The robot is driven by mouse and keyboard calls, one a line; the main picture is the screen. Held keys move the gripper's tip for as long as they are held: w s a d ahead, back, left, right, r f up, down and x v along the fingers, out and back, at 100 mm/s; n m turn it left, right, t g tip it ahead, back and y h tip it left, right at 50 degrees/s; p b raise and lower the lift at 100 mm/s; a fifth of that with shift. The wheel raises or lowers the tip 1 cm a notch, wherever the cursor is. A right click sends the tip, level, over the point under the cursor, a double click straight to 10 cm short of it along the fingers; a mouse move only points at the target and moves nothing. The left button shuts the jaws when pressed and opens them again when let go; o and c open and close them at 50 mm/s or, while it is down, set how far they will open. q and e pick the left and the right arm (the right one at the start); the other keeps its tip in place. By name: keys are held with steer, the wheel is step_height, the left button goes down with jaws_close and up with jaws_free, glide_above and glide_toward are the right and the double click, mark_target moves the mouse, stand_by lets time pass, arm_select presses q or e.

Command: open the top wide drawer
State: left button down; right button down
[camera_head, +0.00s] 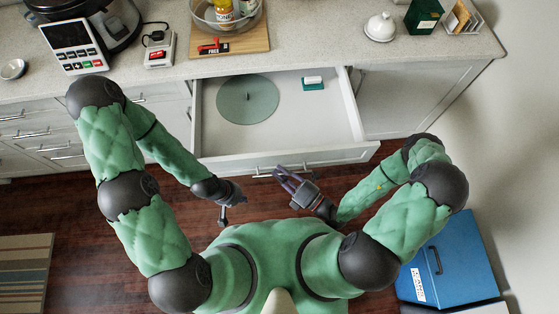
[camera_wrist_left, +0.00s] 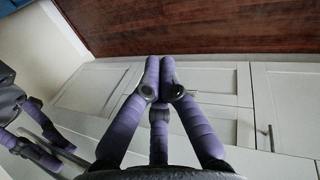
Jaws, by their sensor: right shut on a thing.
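The top wide drawer (camera_head: 215,162) is pulled well out from under the counter. A round grey-green lid-like disc (camera_head: 248,100) and a small green-and-white block (camera_head: 313,84) lie inside it. My right gripper (camera_head: 281,173) is shut on the drawer's front handle (camera_head: 263,172); the fingers partly hide the grip. It also shows at the left of the left wrist view (camera_wrist_left: 45,138). My left gripper (camera_head: 228,212) hangs in front of the drawer front, apart from it. In the left wrist view its purple fingertips (camera_wrist_left: 159,68) meet with nothing between them.
The counter above holds a wooden board (camera_head: 230,42) with a glass bowl, a card reader (camera_head: 72,45) and a white lidded dish (camera_head: 380,27). A blue box (camera_head: 452,262) stands on the floor at right. Wooden floor (camera_head: 95,225) is bare in front of the cabinets at left.

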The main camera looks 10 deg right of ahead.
steer(key=shift+s, duration=0.5)
steer(key=c, duration=1.4)
jaws_free()
steer(key=shift+s+d, duration=0.1)
steer(key=shift+d, duration=0.05)
steer(key=shift+v, duration=5.85)
steer(key=shift+f, duration=0.15)
